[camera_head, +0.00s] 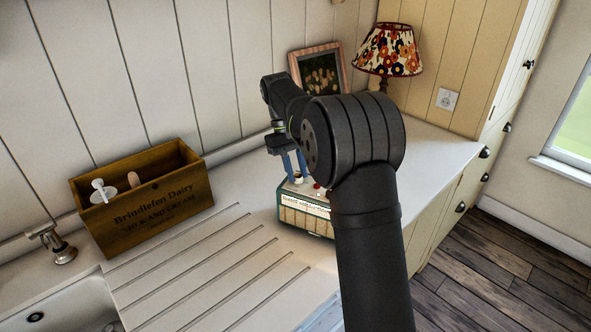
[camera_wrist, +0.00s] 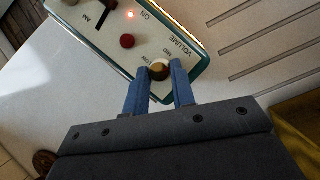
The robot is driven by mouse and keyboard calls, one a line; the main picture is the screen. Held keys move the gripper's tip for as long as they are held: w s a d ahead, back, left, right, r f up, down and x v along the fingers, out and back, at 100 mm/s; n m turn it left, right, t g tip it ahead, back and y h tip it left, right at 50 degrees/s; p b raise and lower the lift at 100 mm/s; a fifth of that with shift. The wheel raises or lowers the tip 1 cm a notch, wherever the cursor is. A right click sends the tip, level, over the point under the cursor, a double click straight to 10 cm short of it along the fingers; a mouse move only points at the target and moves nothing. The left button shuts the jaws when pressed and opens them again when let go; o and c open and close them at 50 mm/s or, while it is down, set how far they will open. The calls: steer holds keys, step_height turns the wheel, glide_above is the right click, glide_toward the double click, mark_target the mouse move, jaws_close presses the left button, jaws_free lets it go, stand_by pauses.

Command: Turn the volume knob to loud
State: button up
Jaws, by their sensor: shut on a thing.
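The radio (camera_head: 305,222) is a green and cream box with a wooden-looking front, standing on the white counter. In the wrist view its cream top (camera_wrist: 108,30) carries the word VOLUME, with smaller lettering near the knob. The volume knob (camera_wrist: 159,69) is round, cream and brown. My gripper (camera_wrist: 161,80) has its two blue fingers on either side of the knob, shut on it. In the head view my gripper (camera_head: 295,172) points down at the radio top, and my arm covers the radio's right part. The knob's pointer direction cannot be made out.
A red button (camera_wrist: 127,41) and a lit red lamp (camera_wrist: 130,14) sit near the knob. A wooden crate (camera_head: 150,219) stands to the left, near the tap (camera_head: 55,244). A floral lamp (camera_head: 388,50) and picture frame (camera_head: 318,68) stand behind.

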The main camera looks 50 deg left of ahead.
steer(key=m, duration=0.2)
steer(key=m+g, duration=0.1)
steer(key=shift+w+d+m, duration=0.1)
steer(key=shift+w+m, duration=0.1)
steer(key=shift+m, duration=0.2)
steer(key=shift+m+g+y, duration=0.6)
steer(key=shift+m+g, duration=0.2)
steer(key=shift+m, duration=0.9)
steer(key=o, duration=1)
